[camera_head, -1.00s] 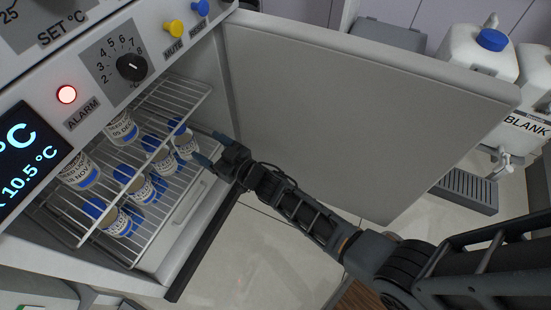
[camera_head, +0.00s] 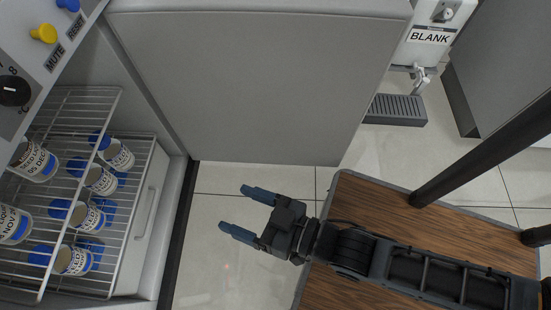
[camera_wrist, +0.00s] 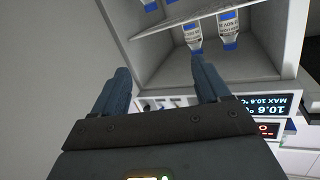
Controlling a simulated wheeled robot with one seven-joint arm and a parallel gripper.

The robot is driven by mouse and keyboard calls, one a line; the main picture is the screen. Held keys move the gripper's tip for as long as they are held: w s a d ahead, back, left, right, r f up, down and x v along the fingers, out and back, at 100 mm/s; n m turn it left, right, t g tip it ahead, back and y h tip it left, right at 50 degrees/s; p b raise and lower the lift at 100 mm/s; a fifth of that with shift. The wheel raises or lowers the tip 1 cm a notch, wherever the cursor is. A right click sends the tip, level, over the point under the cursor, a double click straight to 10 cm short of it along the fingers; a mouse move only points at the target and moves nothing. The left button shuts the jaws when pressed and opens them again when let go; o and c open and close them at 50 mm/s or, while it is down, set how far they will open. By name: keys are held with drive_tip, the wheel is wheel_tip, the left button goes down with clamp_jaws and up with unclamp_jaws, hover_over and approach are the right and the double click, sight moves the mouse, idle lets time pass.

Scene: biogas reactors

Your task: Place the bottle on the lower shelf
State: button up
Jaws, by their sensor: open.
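On the lower wire shelf (camera_head: 120,235) are several, including the outermost bottle (camera_head: 118,153) near the door hinge side, and a nearer bottle (camera_head: 72,261). The upper wire shelf (camera_head: 105,105) holds at least two, one of them a bottle (camera_head: 35,161). Which bottle the task means cannot be told. My gripper (camera_head: 234,208) is open and empty, outside the cabinet and right of the shelves. In the wrist view its fingers (camera_wrist: 160,75) are spread with nothing between them.
The open cabinet door (camera_head: 260,80) stands behind my gripper. A white drawer front (camera_head: 145,215) sits beneath the lower shelf. A container marked BLANK (camera_head: 430,37) with a tap stands beyond the door, above a grey drip tray (camera_head: 396,110). Floor around my gripper is clear.

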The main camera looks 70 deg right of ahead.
drive_tip(key=s+d+r+n+g, duration=0.1)
drive_tip(key=s+d+r, duration=0.5)
drive_tip(key=s+r, duration=0.6)
drive_tip(key=shift+d+r+n+g+y, duration=0.15)
drive_tip(key=shift+r+n+g+y, duration=0.15)
drive_tip(key=shift+r+n, duration=0.4)
drive_tip(key=shift+r, duration=0.1)
